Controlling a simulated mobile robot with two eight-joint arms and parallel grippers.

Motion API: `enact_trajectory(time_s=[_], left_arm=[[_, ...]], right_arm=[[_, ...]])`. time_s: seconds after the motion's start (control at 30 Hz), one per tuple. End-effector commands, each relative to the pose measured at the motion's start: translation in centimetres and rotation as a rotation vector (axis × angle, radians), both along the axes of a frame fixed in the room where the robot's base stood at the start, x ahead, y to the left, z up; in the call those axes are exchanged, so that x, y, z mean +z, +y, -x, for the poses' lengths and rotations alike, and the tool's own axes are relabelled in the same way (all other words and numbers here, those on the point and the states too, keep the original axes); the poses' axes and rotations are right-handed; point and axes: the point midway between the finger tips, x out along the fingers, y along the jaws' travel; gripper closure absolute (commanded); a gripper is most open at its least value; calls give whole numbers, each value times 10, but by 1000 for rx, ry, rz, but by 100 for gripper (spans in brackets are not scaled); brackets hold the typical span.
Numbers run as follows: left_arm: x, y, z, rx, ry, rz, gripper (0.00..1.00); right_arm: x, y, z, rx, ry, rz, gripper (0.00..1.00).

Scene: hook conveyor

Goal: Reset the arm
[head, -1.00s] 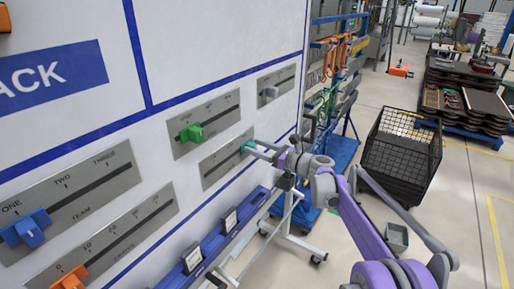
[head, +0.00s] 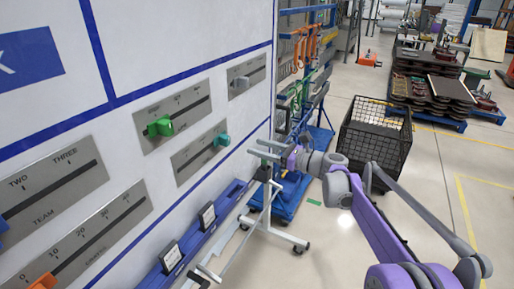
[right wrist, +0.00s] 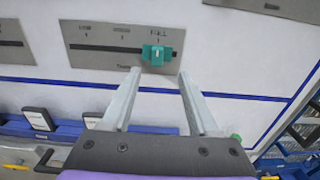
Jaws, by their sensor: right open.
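My right gripper (head: 265,149) is open and empty in the head view, held in front of the white board, to the right of and a little below the teal slider knob (head: 221,140). In the right wrist view its two fingers (right wrist: 157,75) point at the board, with the teal knob (right wrist: 157,55) just beyond and between the tips, apart from them. The teal knob sits near the right end of its slot, by a label that seems to read FULL. My purple and grey right arm comes in from the lower right. My left gripper is not in view.
Other sliders on the board have a green knob (head: 160,127), a grey knob (head: 240,85) and an orange knob (head: 42,282). A blue rail (head: 190,240) runs below. A black wire bin (head: 376,140) stands on open floor behind my arm. A blue rack (head: 305,150) stands beyond the gripper.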

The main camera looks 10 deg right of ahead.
Motion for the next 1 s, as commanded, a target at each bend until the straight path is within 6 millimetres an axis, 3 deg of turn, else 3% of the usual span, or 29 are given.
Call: enact_trajectory(time_s=[0.17,0.27,0.33,0.5,0.63,0.8,1.0], left_arm=[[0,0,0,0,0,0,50],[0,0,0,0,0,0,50],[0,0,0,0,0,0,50],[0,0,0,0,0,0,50],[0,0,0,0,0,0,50],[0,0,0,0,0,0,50],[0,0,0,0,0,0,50]], right_arm=[[0,2,3,2,-5,16,40],[-6,11,19,15,-37,112,40],[-14,21,41,35,-82,242,40],[-54,39,123,156,-261,697,40],[-92,36,191,307,-425,1051,40],[-143,12,280,577,-655,1481,40],[-197,-30,362,958,-905,1880,40]])
